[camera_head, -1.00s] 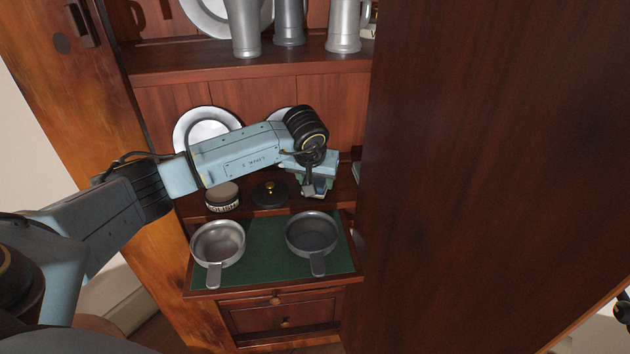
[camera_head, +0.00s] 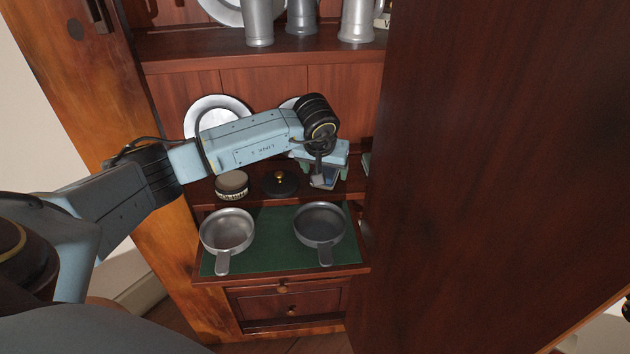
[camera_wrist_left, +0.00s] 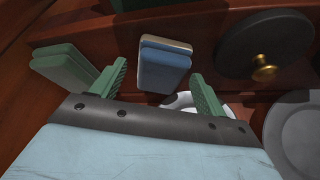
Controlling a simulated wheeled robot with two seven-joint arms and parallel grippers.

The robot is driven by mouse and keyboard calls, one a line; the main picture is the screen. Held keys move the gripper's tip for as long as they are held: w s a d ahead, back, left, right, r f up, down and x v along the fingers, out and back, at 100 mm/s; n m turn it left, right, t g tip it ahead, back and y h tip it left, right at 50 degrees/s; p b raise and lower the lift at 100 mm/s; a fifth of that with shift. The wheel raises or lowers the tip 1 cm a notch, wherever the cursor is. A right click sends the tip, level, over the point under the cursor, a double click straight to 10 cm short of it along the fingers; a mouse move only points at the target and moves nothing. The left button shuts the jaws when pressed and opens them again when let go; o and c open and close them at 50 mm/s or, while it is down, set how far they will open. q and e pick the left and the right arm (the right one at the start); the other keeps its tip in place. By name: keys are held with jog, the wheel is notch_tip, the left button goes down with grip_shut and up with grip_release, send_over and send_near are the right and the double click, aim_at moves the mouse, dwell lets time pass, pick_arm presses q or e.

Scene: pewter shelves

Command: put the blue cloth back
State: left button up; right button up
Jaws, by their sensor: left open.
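The blue cloth (camera_wrist_left: 163,65), a folded block with a paler layer, lies on the shelf ahead of my left gripper (camera_wrist_left: 160,86). In the wrist view it shows between the two green fingers, which stand wide apart with nothing held. In the head view my left gripper (camera_head: 323,170) is above the cloth (camera_head: 324,181), which is partly hidden beneath it. A green folded cloth (camera_wrist_left: 62,66) lies beside the blue one, near the left finger in the wrist view. My right gripper cannot be made out.
A black lid with a brass knob (camera_head: 280,184) and a round tin (camera_head: 231,184) sit left of the cloth. Two pans (camera_head: 227,231) (camera_head: 320,224) rest on the green-lined pull-out (camera_head: 272,246) in front. Plates and tankards stand behind and above. A large dark panel (camera_head: 500,170) closes off the right.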

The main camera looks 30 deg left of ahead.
pick_arm(q)
jog(key=p+v, duration=0.1)
jog(key=v, duration=0.4)
jog(key=shift+w+p, duration=0.15)
jog(key=shift+p, duration=0.15)
jog(key=s+d, duration=0.1)
jog(key=s, duration=0.2)
jog(key=s+d+p, duration=0.1)
jog(key=s, duration=0.3)
jog(key=s+d, duration=0.1)
jog(key=s, duration=0.3)
jog(key=shift+s+d+f+p, duration=0.2)
jog(key=shift+s+d+p, duration=0.1)
jog(key=shift+d, duration=0.1)
pick_arm(e)
jog(key=d+f, duration=0.3)
jog(key=f, duration=0.6)
jog(key=shift+w+h, duration=0.2)
jog(key=shift+h, duration=0.2)
pick_arm(q)
jog(key=shift+r, duration=0.1)
pick_arm(e)
jog(key=shift+g, duration=0.3)
